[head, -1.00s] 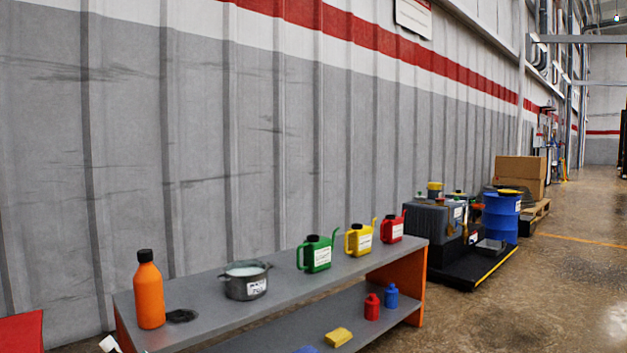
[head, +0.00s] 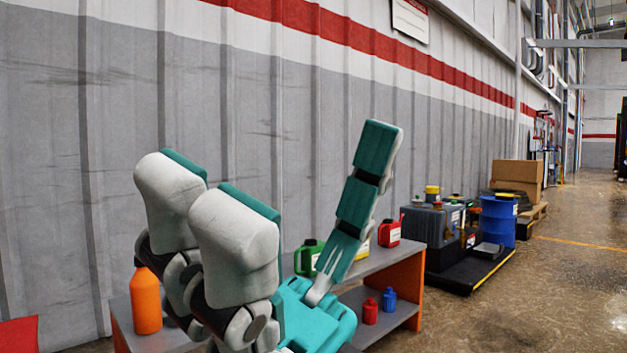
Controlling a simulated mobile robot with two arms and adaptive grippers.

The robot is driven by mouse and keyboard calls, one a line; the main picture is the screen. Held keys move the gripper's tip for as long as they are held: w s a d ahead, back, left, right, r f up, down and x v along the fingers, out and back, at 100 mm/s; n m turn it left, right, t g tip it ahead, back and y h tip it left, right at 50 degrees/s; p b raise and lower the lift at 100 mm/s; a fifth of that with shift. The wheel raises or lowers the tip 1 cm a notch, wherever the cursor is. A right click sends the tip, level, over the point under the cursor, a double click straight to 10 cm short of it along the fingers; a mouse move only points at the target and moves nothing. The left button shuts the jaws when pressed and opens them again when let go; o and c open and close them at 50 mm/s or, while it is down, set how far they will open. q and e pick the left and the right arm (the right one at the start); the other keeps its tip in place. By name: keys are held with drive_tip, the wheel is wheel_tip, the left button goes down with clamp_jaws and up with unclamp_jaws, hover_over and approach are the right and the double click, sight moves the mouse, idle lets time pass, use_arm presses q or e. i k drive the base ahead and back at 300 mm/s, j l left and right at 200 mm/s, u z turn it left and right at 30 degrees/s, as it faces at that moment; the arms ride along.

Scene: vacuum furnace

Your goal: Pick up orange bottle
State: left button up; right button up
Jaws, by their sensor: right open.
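The orange bottle (head: 146,302) stands upright at the left end of the grey bench. Its upper end is partly covered by my gripper in this view. My right gripper (head: 290,172) is large in the foreground, with its fingers pointing up and spread wide. It is open and empty, to the right of the bottle in the picture, and I see no contact between them. My left gripper is not in view.
The bench (head: 395,262) has orange legs. Green (head: 306,258) and red (head: 389,233) cans stand on its top, and a yellow can is mostly hidden. Small red (head: 370,311) and blue (head: 389,299) bottles stand on its lower shelf. A corrugated wall is behind.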

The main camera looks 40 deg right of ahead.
sight(144, 285)
drive_tip(key=i, duration=0.5)
drive_tip(key=i+l, duration=0.15)
drive_tip(key=i, duration=0.35)
